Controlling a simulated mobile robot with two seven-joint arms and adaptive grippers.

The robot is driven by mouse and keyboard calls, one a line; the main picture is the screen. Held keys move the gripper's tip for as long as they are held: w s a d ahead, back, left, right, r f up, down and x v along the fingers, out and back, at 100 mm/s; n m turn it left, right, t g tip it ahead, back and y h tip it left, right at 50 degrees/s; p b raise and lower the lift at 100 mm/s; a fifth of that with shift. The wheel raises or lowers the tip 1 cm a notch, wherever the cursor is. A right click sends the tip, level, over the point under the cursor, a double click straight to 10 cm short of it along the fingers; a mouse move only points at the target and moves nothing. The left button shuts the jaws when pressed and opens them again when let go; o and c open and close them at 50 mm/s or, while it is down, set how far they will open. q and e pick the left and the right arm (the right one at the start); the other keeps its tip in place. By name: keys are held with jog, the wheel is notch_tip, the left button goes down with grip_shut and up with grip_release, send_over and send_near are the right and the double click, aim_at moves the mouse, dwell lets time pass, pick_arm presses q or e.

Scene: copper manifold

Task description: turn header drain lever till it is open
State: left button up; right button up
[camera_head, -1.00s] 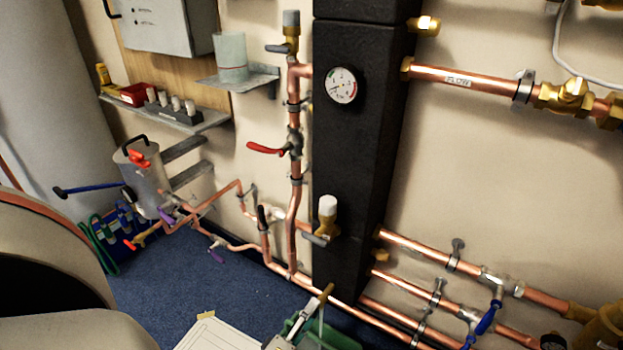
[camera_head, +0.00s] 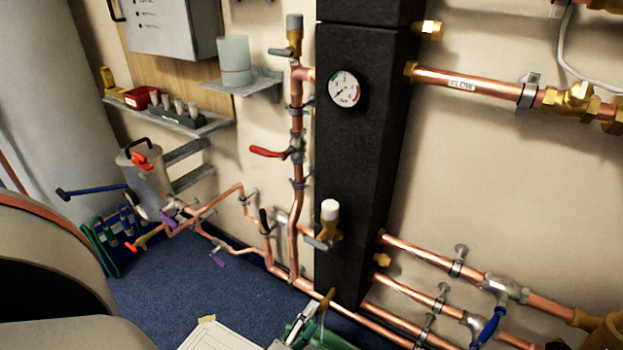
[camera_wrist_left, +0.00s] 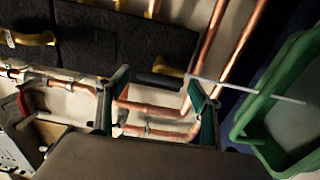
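The black insulated header (camera_head: 362,150) stands as a tall column in the head view. At its foot is a brass drain fitting (camera_head: 327,298), partly hidden near my gripper. In the left wrist view the brass fitting (camera_wrist_left: 169,68) shows at the header's end, with a dark lever (camera_wrist_left: 158,80) beside it. My left gripper (camera_head: 303,322) is at the bottom of the head view, just below the fitting. In the wrist view its fingers (camera_wrist_left: 158,100) are spread, with the lever end in the gap between them. I cannot tell whether they touch it. My right gripper is not in view.
Copper pipes (camera_head: 400,325) run low along the wall close to my gripper. A green tray (camera_wrist_left: 243,125) lies beside it, with a thin pale rod (camera_wrist_left: 250,91) over its edge. A red lever (camera_head: 267,152) and a white-capped valve (camera_head: 328,222) are higher up.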

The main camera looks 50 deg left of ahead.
pick_arm(q)
jog(key=v, duration=0.7)
jog(key=shift+s, duration=0.25)
dwell(0.5)
